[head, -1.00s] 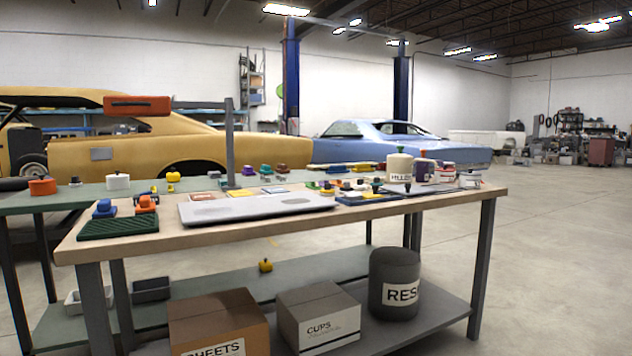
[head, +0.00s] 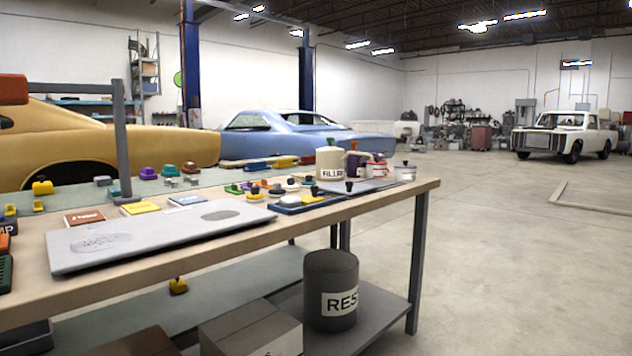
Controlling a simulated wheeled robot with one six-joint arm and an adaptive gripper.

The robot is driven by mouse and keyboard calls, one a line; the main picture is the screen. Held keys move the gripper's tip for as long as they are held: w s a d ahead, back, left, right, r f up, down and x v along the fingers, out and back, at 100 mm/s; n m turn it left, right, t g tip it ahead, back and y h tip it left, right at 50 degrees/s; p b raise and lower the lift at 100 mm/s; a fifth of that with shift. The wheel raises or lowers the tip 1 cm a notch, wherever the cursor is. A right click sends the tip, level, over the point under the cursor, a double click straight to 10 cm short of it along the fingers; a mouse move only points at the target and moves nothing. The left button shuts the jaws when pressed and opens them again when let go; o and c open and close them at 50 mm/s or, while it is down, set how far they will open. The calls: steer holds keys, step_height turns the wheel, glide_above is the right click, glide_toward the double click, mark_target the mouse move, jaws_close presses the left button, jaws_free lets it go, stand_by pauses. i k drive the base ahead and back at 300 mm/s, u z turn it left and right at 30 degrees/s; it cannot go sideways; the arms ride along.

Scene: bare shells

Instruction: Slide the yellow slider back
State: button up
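I cannot tell for sure which yellow thing is the slider. A yellow piece (head: 286,161) sits beside a blue piece (head: 256,166) on the far bench, close to a red one. A small yellow piece (head: 312,198) lies on the blue tray (head: 290,206) on the near workbench. All are small at this distance. My gripper is not in view.
The near wooden workbench (head: 150,270) carries a grey panel (head: 150,236), books, lidded pots and a FILLER canister (head: 330,163). A grey post (head: 121,140) rises at left. Below are boxes and a dark RES-labelled bin (head: 330,290). Open concrete floor (head: 520,260) lies right.

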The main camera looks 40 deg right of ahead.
mark_target(309, 199)
steer(key=z, duration=0.6)
steer(key=i, duration=0.8)
steer(key=z, duration=0.7)
